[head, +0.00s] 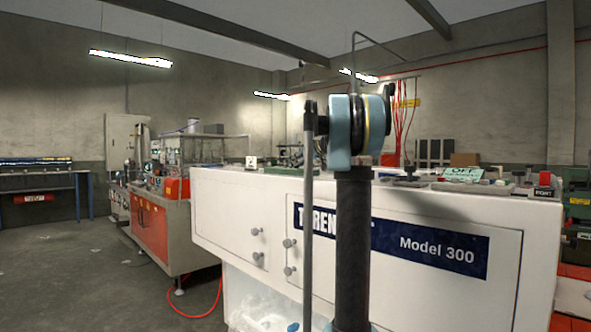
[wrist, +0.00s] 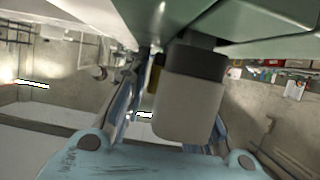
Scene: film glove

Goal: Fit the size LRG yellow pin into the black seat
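In the wrist view, which looks upside down, my gripper (wrist: 160,70) reaches up to a green surface (wrist: 270,45). A pale grey block (wrist: 188,108) with a dark band at its upper end fills the middle and hides much of the fingers. I cannot tell whether it is held or stands in front. A small yellow piece (wrist: 154,74) shows just left of the dark band; I cannot tell whether it is the LRG pin, or whether the fingers touch it. In the head view my arm hides the gripper. I cannot pick out the black seat.
A white machine cabinet (head: 240,205) marked Model 300 stands in front of me. Its top carries a small dark stemmed piece (head: 410,176), a pale green note (head: 461,174) and a red-and-black block (head: 544,185). A red workbench (head: 152,228) stands left; floor is open there.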

